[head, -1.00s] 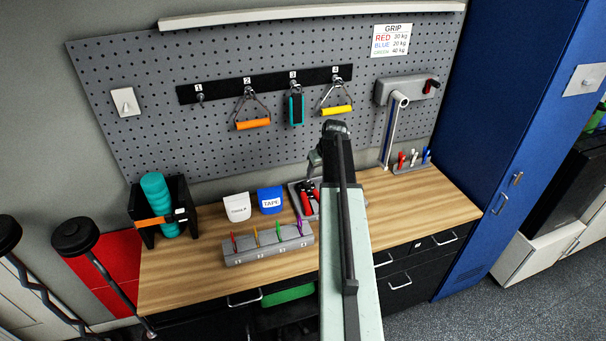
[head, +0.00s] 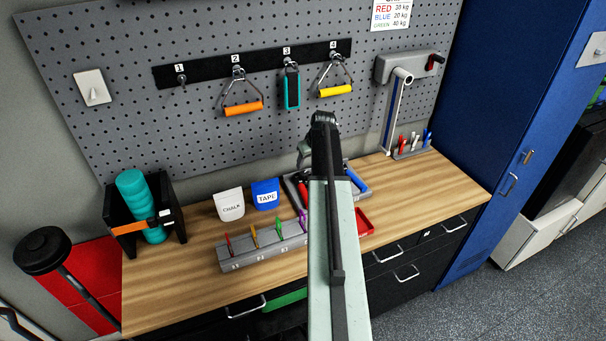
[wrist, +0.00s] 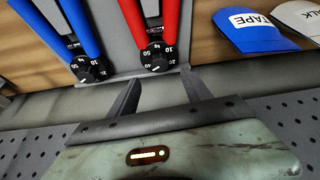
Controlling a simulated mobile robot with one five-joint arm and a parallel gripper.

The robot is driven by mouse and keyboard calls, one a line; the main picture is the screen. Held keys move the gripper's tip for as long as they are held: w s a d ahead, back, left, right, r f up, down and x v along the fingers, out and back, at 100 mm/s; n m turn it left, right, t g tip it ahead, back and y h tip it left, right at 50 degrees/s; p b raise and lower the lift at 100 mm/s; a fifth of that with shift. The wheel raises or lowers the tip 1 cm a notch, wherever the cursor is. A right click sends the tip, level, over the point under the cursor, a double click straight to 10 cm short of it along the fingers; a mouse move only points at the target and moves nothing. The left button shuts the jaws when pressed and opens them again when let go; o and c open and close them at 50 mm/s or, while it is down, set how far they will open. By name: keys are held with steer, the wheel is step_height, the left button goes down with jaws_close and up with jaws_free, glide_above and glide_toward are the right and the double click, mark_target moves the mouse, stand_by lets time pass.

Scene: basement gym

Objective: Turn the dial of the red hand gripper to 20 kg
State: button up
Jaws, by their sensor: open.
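The red hand gripper (wrist: 152,18) lies in a grey tray (head: 290,184) on the bench. Its black numbered dial (wrist: 158,57) sits between its red handles in the wrist view; 10, 20 and 40 are legible, but I cannot tell which is selected. A blue hand gripper (wrist: 76,25) with a similar dial (wrist: 90,70) lies beside it, left in the wrist view. My gripper (wrist: 160,88) is open and empty, its fingertips short of the red one's dial. In the head view my gripper (head: 305,152) is above the tray, and my arm hides part of it.
Chalk (head: 230,204) and tape (head: 265,193) containers stand left of the tray. A grey slotted block (head: 238,262) with coloured pieces is in front. A wall sign (head: 392,14) lists grip weights by colour, red apparently 30 kg. Handles hang on the pegboard (head: 130,130) behind.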

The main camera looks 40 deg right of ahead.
mark_target(304, 172)
steer(key=b+x, duration=0.7)
steer(key=x, duration=0.1)
steer(key=shift+s+r, duration=0.1)
steer(key=shift+r, duration=0.05)
jaws_close()
steer(key=shift+n, duration=0.3)
